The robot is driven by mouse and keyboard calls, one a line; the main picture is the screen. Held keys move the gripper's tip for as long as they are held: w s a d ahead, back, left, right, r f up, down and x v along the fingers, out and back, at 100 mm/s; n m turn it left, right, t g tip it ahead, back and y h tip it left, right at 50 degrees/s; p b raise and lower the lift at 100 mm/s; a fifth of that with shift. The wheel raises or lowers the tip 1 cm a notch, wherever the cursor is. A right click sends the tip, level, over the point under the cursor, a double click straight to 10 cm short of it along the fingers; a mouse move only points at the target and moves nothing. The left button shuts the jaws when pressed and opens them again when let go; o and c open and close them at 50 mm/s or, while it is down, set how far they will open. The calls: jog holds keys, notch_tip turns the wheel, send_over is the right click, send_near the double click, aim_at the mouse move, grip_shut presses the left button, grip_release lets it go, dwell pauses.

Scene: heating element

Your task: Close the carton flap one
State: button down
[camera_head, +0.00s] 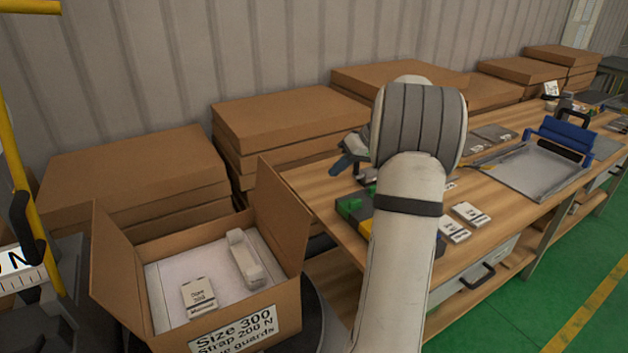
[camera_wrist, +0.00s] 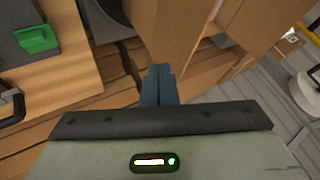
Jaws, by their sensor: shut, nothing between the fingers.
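An open brown carton (camera_head: 170,335) stands at the lower left in the head view. Its left flap (camera_head: 118,275) and its right flap (camera_head: 280,215) both stand up. Which of them is flap one, I cannot tell. A small labelled white box and a pale long piece lie inside. My gripper (camera_head: 343,166) is right of and above the right flap, partly hidden by my arm. In the wrist view my gripper (camera_wrist: 158,72) has its blue fingers together and empty, beside a brown cardboard panel (camera_wrist: 175,35). Whether they touch it, I cannot tell.
A wooden workbench (camera_head: 330,200) runs to the right, with a green-topped piece, small white boxes (camera_head: 470,212) and a blue-handled tray (camera_head: 530,170) on it. Stacked flat cartons (camera_head: 130,180) line the wall. A yellow post (camera_head: 22,180) stands at the left.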

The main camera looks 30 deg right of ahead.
jog(key=w+a+f+p, duration=0.3)
jog(key=a+f, duration=0.3)
jog(key=a, duration=0.3)
jog(key=shift+w+f, duration=0.25)
jog(key=shift+w, duration=0.15)
